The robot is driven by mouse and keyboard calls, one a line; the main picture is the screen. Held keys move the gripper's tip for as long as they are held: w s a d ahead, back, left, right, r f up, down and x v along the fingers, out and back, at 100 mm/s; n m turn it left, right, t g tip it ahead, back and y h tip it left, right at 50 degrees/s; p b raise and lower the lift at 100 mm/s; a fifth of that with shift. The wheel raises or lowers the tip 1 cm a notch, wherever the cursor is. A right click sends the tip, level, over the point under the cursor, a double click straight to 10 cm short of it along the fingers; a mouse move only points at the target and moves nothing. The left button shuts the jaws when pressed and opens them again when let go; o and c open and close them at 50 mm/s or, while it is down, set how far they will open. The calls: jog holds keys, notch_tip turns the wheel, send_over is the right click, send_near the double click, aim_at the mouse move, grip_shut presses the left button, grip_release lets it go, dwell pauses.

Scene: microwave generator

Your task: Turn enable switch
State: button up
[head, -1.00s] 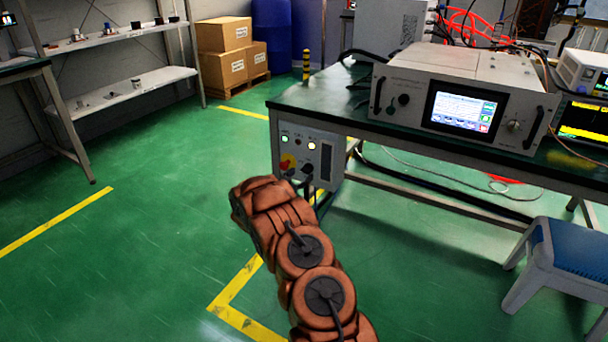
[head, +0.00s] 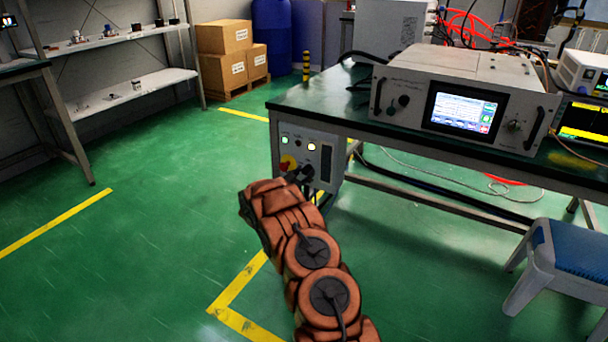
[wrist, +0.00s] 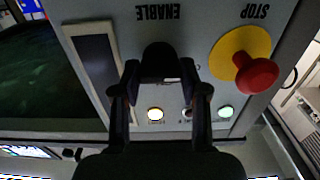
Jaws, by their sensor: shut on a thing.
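The control panel (head: 328,182) is a light grey box under the left end of the green table. The wrist view shows its face (wrist: 205,20) upside down. The black enable switch (wrist: 159,56) sits by the ENABLE label. My gripper (wrist: 160,78) has one finger on each side of the switch and is shut on it. The fingers partly hide the knob, so its exact angle is hard to tell. In the head view my gripper (head: 302,174) is at the panel's lower part, and my arm hides some of it.
A red STOP button (wrist: 257,76) on a yellow disc is beside the switch. White (wrist: 155,114) and green (wrist: 225,112) lamps glow on the panel. The table (head: 310,98) overhangs the panel and bears a generator (head: 465,95). A blue-topped stool (head: 575,250) stands right.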

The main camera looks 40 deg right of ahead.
jog(key=c, duration=0.5)
jog(key=shift+o, duration=0.2)
jog(key=shift+m, duration=0.3)
jog(key=m+b, duration=0.1)
jog(key=m, duration=0.4)
jog(key=shift+f, duration=0.1)
jog(key=m+b, duration=0.3)
jog(key=m, duration=0.1)
jog(key=m+b, duration=0.4)
jog(key=m, duration=0.1)
jog(key=shift+s+f+m, duration=0.1)
jog(key=shift+s+m, duration=0.1)
jog(key=shift+m, duration=0.1)
jog(key=shift+d, duration=0.1)
